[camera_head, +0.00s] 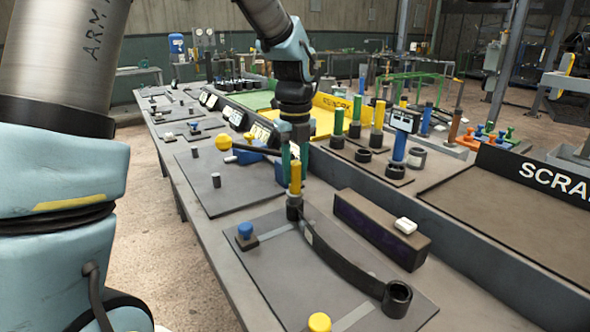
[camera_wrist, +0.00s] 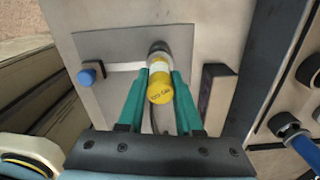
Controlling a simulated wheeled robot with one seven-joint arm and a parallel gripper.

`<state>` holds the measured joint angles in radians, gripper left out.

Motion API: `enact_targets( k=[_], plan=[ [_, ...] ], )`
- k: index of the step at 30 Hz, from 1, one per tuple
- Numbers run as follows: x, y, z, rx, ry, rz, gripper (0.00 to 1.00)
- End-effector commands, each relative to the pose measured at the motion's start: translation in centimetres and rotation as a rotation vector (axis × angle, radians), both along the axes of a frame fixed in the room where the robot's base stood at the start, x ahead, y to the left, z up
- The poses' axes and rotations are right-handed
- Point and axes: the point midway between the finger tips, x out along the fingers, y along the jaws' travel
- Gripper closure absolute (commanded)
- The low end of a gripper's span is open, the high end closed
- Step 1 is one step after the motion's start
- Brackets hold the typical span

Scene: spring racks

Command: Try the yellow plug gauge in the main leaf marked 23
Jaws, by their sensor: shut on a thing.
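The yellow plug gauge (camera_head: 295,178) is upright between the green fingers of my gripper (camera_head: 294,160). In the wrist view my gripper (camera_wrist: 158,98) is shut on the yellow gauge (camera_wrist: 160,88), whose top carries small print. The main leaf (camera_head: 345,262) is a dark curved bar lying on a grey plate (camera_head: 270,262). Its far eye (camera_head: 294,208) is directly under the gauge; its near eye (camera_head: 396,297) is open and empty. The gauge's lower end meets the far eye, but I cannot tell how deep it sits. No 23 is legible on the leaf.
A blue-topped clamp (camera_head: 245,231) and a yellow-topped one (camera_head: 319,322) stand on the plate. A dark box (camera_head: 382,228) with a white item on top is right of the leaf. Gauges stand upright in a rack (camera_head: 365,155) behind. The scrap tray (camera_head: 510,205) is at right.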

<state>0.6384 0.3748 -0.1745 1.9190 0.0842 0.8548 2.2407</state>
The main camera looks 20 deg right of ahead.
Motion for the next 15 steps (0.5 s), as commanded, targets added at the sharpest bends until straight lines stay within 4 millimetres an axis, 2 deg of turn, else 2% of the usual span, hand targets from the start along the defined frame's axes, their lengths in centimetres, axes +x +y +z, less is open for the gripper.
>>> enact_targets(
  k=[15],
  plan=[
    [0.02,-0.01,-0.58,-0.001,-0.001,0.000,1.00]
  ],
)
